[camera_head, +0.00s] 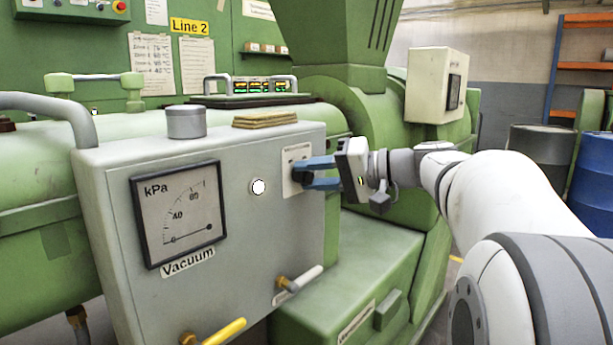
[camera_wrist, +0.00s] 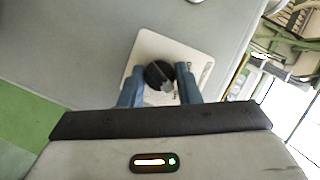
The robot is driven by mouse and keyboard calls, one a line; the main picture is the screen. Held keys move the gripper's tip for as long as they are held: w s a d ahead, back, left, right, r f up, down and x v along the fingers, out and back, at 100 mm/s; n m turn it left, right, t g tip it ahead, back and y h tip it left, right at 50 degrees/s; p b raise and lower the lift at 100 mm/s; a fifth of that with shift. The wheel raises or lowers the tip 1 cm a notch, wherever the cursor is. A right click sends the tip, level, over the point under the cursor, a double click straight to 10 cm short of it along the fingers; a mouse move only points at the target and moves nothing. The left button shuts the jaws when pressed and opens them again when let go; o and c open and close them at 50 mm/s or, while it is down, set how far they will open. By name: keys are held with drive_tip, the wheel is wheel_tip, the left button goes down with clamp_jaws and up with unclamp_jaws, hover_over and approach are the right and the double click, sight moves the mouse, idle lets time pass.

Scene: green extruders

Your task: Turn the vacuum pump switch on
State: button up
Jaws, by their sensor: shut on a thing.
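The vacuum pump switch is a round black knob (camera_wrist: 158,73) on a white label plate (camera_wrist: 146,50) in the wrist view. In the wrist view my gripper (camera_wrist: 160,82) is shut on the knob. The vacuum gauge (camera_head: 178,213) has its needle lying low on the dial. A round white lamp (camera_head: 258,187) is left of the plate.
The grey panel box (camera_head: 230,240) carries a yellow-handled valve (camera_head: 225,332) and a grey-handled valve (camera_head: 298,283) low down. Green extruder bodies (camera_head: 370,150) surround it. Blue and dark drums (camera_head: 592,185) stand at the far right.

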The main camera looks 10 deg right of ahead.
drive_tip(key=shift+f+m+y, duration=0.15)
drive_tip(key=shift+m+y, duration=0.15)
drive_tip(key=shift+m, duration=0.1)
idle(0.4)
drive_tip(key=o, duration=1)
drive_tip(key=v, duration=0.8)
